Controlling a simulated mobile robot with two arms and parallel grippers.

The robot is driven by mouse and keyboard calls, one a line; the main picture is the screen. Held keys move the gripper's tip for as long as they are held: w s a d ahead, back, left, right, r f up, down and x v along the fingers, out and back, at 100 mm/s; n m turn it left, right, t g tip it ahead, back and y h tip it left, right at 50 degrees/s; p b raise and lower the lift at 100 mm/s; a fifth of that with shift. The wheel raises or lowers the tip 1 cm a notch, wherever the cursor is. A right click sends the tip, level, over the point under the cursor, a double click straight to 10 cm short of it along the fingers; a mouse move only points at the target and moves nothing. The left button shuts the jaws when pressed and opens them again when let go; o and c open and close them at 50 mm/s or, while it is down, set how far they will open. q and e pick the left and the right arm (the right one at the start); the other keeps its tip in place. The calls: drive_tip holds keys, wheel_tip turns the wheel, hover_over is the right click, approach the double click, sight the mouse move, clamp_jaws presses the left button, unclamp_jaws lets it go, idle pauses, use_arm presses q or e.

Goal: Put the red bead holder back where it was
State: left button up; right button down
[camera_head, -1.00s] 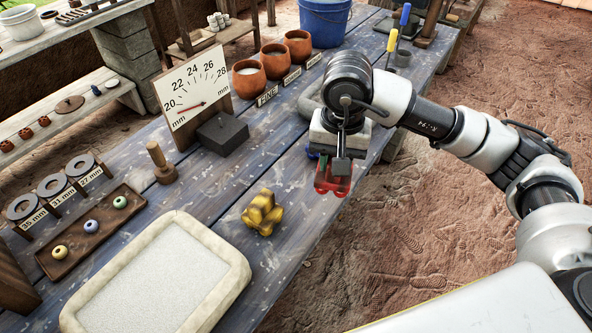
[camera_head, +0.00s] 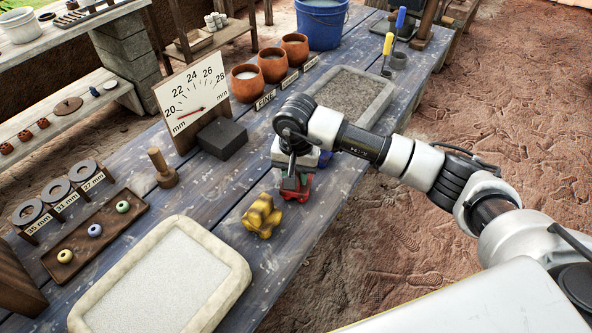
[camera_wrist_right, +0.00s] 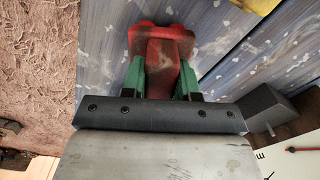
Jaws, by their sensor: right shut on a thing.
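The red bead holder (camera_head: 297,187) is at the blue plank table's right side, under my right gripper (camera_head: 293,178). In the right wrist view the red bead holder (camera_wrist_right: 163,52) sits between the green fingers of my right gripper (camera_wrist_right: 163,75), which is shut on it. I cannot tell whether its base touches the table. A yellow bead holder (camera_head: 262,216) stands just left of it and nearer to me. A blue one (camera_head: 325,158) shows partly behind my gripper. My left gripper is not in view.
A tray of white grit (camera_head: 160,285) lies in front, and a tray of grey grit (camera_head: 345,95) lies farther back. A dark block (camera_head: 222,138), a dial board (camera_head: 190,103) and a wooden peg (camera_head: 162,168) stand to the left. The table's right edge is close to the red holder.

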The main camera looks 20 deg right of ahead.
drive_tip(key=shift+f+b, duration=0.15)
drive_tip(key=shift+b, duration=0.15)
drive_tip(key=c, duration=0.8)
unclamp_jaws()
drive_tip(key=shift+c, duration=0.2)
wheel_tip(320, 180, up, 12)
drive_tip(key=shift+r+b, duration=0.2)
drive_tip(key=shift+b, duration=0.2)
